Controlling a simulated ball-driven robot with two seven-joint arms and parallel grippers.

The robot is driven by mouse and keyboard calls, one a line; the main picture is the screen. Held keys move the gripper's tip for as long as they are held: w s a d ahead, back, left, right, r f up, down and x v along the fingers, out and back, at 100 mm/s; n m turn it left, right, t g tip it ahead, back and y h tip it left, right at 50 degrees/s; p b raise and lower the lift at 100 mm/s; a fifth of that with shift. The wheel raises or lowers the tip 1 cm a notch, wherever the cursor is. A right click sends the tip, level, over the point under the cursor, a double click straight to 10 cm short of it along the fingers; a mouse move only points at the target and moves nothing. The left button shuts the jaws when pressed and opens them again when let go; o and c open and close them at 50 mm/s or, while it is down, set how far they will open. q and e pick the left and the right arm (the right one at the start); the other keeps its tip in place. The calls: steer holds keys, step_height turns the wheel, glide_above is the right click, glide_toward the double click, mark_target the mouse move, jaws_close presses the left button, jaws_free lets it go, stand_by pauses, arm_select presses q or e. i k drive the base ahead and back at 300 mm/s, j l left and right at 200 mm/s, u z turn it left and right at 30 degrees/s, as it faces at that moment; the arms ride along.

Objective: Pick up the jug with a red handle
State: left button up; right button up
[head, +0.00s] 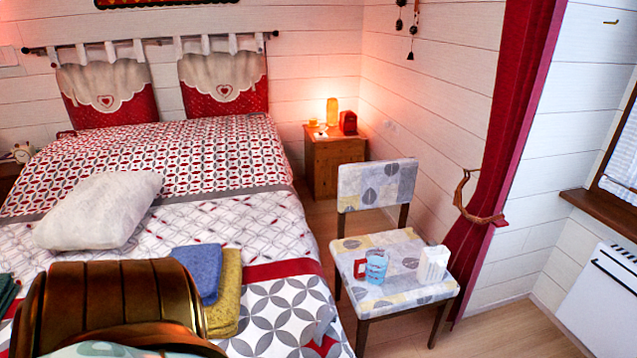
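The jug (376,266) stands upright on the seat of a chair (345,248) to the right of the bed. Its body is clear light blue, and its red handle (360,269) points to the left. Nothing hides it from the front. A white box-like item (432,263) stands on the same seat, to the right of the jug and apart from it. I cannot make out either of my grippers in the head view.
The bed (150,155) fills the left, with a pillow (100,211), a blue folded cloth (199,270) and a yellow one (228,295). A bedside cabinet (334,168) with a lit lamp stands behind the chair. A red curtain (510,120) hangs right of it. Floor (510,335) is clear at the lower right.

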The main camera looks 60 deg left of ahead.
mark_target(376, 260)
steer(key=j+u, duration=0.1)
steer(key=u, duration=1.25)
steer(key=i+l, duration=0.05)
